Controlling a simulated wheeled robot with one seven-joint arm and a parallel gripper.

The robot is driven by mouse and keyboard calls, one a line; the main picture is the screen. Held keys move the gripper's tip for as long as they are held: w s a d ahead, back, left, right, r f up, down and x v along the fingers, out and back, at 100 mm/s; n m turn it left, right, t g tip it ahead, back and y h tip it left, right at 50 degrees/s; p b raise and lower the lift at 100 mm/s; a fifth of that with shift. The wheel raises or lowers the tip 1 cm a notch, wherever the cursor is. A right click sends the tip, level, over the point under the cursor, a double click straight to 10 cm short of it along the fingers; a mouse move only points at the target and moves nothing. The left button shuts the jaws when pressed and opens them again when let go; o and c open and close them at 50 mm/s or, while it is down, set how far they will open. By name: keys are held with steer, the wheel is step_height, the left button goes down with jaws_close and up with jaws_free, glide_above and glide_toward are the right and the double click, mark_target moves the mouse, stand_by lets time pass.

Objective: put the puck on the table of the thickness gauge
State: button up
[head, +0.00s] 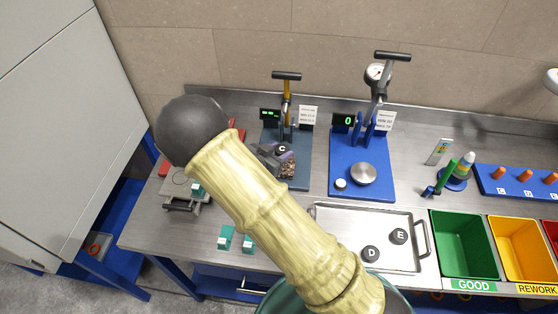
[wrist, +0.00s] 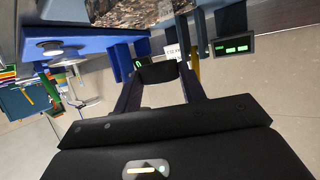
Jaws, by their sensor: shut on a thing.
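A dark round puck marked C (head: 283,149) is held between the fingers of my gripper (head: 272,156). In the wrist view the puck (wrist: 157,72) sits between the two fingertips. The gripper is at the dark stand (head: 298,182), which has a lever, a green-lit display and a brown speckled block (head: 288,170). In the wrist view this speckled block (wrist: 130,10) is close to the puck; I cannot tell whether they touch. The blue stand (head: 385,186), with a dial, a display and a round metal table (head: 363,174), is to the right. Which stand is the thickness gauge is not readable.
Pucks D (head: 371,254) and E (head: 400,236) lie on a metal tray (head: 340,243). A green bin (head: 461,243) and a yellow bin (head: 522,245) stand right of it. Two teal pieces (head: 226,237) lie at the front left. My arm hides part of the bench.

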steer(key=shift+f, duration=0.3)
steer(key=shift+f, duration=0.1)
steer(key=shift+f+p, duration=0.4)
steer(key=shift+f, duration=1.55)
steer(key=shift+f, duration=0.2)
steer(key=o, duration=1)
steer(key=shift+c, duration=0.2)
steer(key=shift+r, duration=0.15)
